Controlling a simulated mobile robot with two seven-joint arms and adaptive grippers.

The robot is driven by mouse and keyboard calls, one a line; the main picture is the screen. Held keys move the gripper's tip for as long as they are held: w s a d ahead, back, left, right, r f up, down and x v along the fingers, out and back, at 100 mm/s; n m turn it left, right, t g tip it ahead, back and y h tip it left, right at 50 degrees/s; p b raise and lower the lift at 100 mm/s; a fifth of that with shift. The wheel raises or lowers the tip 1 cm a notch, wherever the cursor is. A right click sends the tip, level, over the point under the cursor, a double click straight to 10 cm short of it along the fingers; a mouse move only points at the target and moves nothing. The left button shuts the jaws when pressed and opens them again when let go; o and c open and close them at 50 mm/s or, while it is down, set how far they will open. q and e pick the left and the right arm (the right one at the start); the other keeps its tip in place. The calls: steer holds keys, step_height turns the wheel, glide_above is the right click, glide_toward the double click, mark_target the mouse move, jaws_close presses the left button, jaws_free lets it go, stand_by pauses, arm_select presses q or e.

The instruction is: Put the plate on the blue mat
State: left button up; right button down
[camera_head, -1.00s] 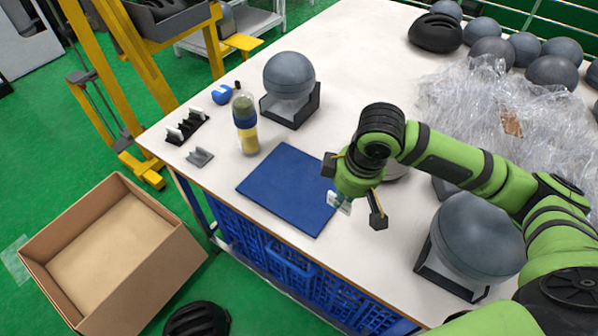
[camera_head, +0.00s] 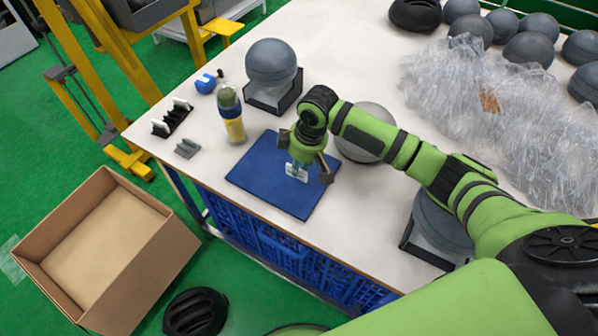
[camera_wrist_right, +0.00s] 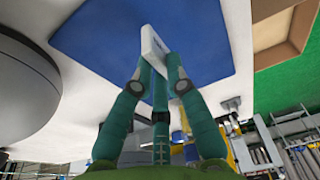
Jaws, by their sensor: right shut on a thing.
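The blue mat (camera_head: 250,180) lies flat on the white table near its front edge. My right gripper (camera_head: 297,168) points down over the right part of the mat. It is shut on a small, thin white plate (camera_head: 296,173). In the right wrist view the plate (camera_wrist_right: 154,47) sits between the fingertips (camera_wrist_right: 158,62), with the blue mat (camera_wrist_right: 205,25) behind it. I cannot tell whether the plate touches the mat or is just above it. My left gripper is not in view.
A bottle with a yellow label (camera_head: 231,115) stands behind the mat. A grey ball on a black stand (camera_head: 272,70) is at the back, and another grey ball (camera_head: 366,130) is right of my gripper. Crumpled clear plastic (camera_head: 490,110) covers the right. An open cardboard box (camera_head: 150,270) is on the floor.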

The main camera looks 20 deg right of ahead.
mark_target(299, 175)
step_height(299, 175, down, 3)
steer(key=shift+f+p, duration=0.15)
steer(key=shift+p, duration=0.25)
steer(key=shift+f, duration=0.35)
steer(key=shift+f, duration=0.1)
steer(key=c, duration=1.2)
jaws_free()
steer(key=shift+c, duration=0.2)
steer(key=r, duration=0.4)
steer(key=s+d+r, duration=0.1)
steer(key=r, duration=0.3)
steer(key=r+b, duration=0.1)
steer(key=r, duration=0.3)
steer(key=shift+s+d, duration=0.2)
steer(key=shift+s, duration=0.15)
